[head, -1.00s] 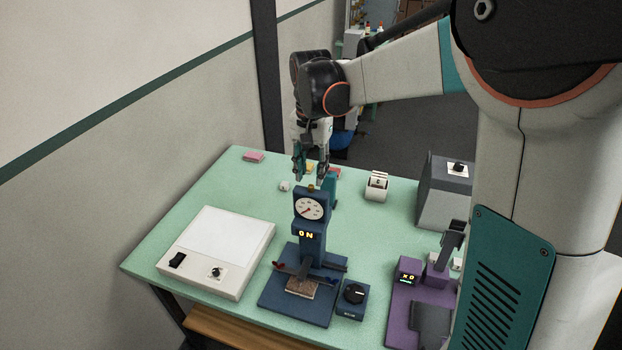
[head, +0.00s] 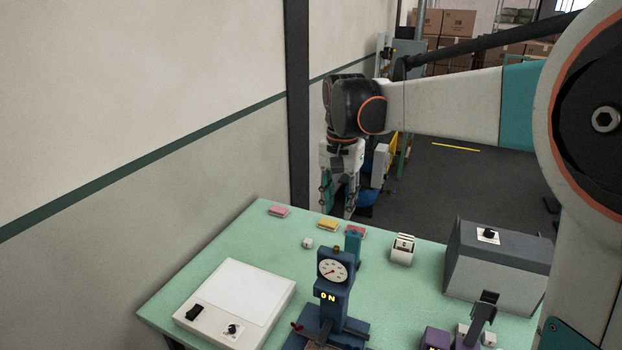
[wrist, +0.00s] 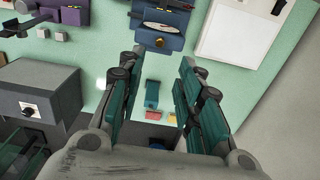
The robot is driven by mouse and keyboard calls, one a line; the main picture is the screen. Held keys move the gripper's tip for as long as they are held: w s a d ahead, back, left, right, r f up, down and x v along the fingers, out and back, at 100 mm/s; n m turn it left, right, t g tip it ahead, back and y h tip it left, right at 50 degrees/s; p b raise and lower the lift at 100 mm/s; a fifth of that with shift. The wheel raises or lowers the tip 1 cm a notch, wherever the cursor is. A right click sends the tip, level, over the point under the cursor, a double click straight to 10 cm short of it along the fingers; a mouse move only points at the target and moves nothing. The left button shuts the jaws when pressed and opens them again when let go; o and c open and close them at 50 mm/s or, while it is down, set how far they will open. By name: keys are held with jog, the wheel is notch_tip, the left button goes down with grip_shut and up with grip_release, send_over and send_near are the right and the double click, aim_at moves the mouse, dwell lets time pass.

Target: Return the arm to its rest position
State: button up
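My gripper (head: 338,207) hangs pointing down above the far part of the green table (head: 225,240) in the head view.
A white panel box (head: 238,301) is at left and a grey box (head: 500,267) at right. A purple device (head: 437,338) is at lower right.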

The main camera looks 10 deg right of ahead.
jog(key=s+f+n+t+b, duration=0.7)
jog(key=s+f+b, duration=1.2)
jog(key=s+f, duration=0.4)
jog(key=shift+s+f, duration=0.15)
jog(key=shift+f, duration=0.3)
jog(key=shift+d, duration=0.1)
dwell(0.7)
